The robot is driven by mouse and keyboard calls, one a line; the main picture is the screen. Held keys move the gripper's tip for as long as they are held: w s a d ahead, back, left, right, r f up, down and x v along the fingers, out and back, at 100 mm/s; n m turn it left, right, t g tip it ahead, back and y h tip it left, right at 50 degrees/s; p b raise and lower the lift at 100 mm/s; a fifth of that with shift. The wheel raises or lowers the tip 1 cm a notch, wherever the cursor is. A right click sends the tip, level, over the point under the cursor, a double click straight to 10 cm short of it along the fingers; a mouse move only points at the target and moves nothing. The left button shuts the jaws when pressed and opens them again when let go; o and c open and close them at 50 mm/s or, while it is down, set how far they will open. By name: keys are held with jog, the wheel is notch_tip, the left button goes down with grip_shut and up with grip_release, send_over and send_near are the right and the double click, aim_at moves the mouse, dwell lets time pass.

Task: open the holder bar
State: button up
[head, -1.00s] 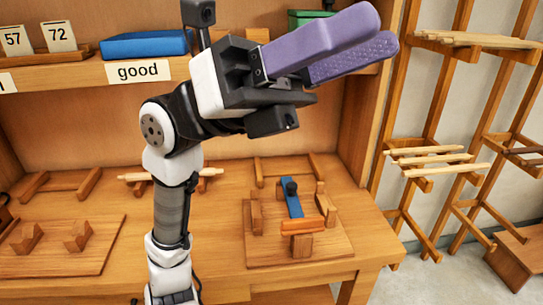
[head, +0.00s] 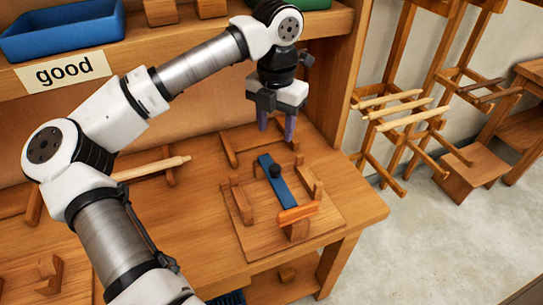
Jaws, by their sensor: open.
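The holder (head: 248,238) is a square wooden board with upright wooden blocks on the bench. A blue bar (head: 282,194) with a black knob (head: 275,171) lies across its middle, running from back to front. An orange bar (head: 298,213) sits crosswise on a block at the front end of the blue bar. I cannot tell which one is the holder bar. My gripper (head: 277,127) points down with purple fingers, empty and open. It is above and behind the blue bar, apart from it.
A wooden frame (head: 229,150) lies behind the holder. A pale wooden rod (head: 152,170) rests on supports at left. A shelf with a blue tray (head: 63,28) and a "good" label (head: 64,71) is above. A wooden rack (head: 402,107) with rods stands right of the bench.

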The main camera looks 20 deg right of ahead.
aim_at(275, 167)
notch_tip(275, 167, down, 12)
jog(key=shift+r+p, duration=0.25)
jog(key=shift+p, duration=1)
jog(key=shift+c, duration=0.3)
grip_shut()
